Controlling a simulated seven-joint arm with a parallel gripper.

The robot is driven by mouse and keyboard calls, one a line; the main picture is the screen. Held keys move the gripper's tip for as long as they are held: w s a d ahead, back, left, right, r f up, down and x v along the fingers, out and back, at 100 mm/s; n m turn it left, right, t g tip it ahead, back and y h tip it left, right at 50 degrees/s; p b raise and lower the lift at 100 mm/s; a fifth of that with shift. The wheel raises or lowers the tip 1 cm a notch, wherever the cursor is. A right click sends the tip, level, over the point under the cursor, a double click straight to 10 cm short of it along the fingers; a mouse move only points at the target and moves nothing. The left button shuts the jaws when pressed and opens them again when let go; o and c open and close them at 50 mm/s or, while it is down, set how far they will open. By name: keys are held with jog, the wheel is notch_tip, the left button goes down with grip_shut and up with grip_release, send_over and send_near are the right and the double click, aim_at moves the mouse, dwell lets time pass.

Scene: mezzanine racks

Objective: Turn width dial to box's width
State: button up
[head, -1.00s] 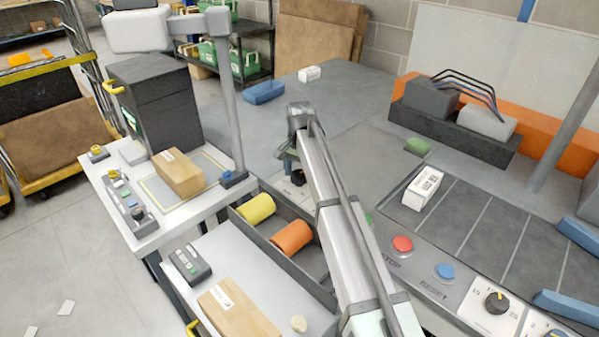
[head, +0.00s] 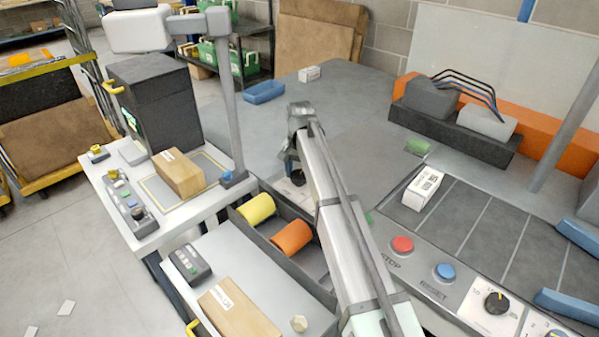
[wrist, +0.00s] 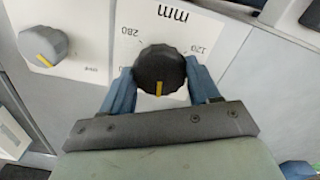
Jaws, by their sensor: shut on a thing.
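The width dial (wrist: 158,68) is a round black knob with a yellow pointer line, on a white plate (wrist: 182,22) marked "mm", "280" and "120". My gripper (wrist: 160,80) is shut on it, with one blue finger at each side. The pointer faces the bottom of the wrist view, towards my gripper's palm. In the head view my gripper (head: 297,168) is small and partly hidden by my arm. A brown box (head: 178,174) with a white label lies inside a yellow outline on the white table at the left. I cannot read its size.
A grey knob (wrist: 42,46) with a yellow mark sits beside the dial in the wrist view. Another brown box (head: 238,308) lies on the near table. Yellow (head: 257,209) and orange (head: 292,237) rolls lie in a dark tray. Red (head: 402,245) and blue (head: 444,272) buttons are at the right.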

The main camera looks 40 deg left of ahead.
aim_at(300, 174)
jog(key=n, duration=0.5)
jog(key=shift+n, duration=2.4)
jog(key=o, duration=1.1)
jog(key=shift+c, duration=0.2)
jog(key=shift+r, duration=0.1)
notch_tip(300, 174, up, 14)
jog(key=shift+f, duration=0.2)
